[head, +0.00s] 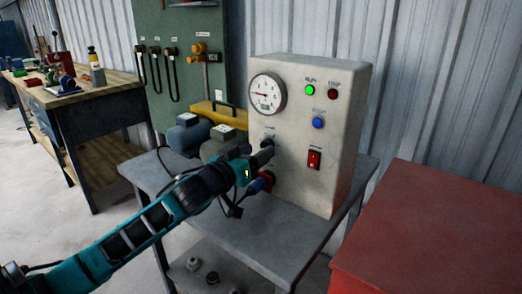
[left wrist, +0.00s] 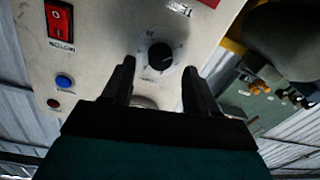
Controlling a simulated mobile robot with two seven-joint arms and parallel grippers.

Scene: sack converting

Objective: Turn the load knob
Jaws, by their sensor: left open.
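The load knob (left wrist: 160,55) is a round black knob with a scale around it, on the pale face of a control box (head: 338,135). In the left wrist view it shows between and just beyond the fingertips of my open left gripper (left wrist: 158,66). No contact is visible. In the head view my left gripper (head: 264,154) is at the box face below the round gauge (head: 266,93), and it hides most of the knob area. My right gripper is not in view.
The box carries a lit green lamp (head: 310,90), a red lamp (head: 332,94), a blue button (head: 318,123) and a red rocker switch (head: 314,159). A blue-red plug (head: 262,182) sits under my gripper. Grey motor units (head: 188,133) stand left on the grey table (head: 285,240). A red cabinet (head: 440,230) is at right.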

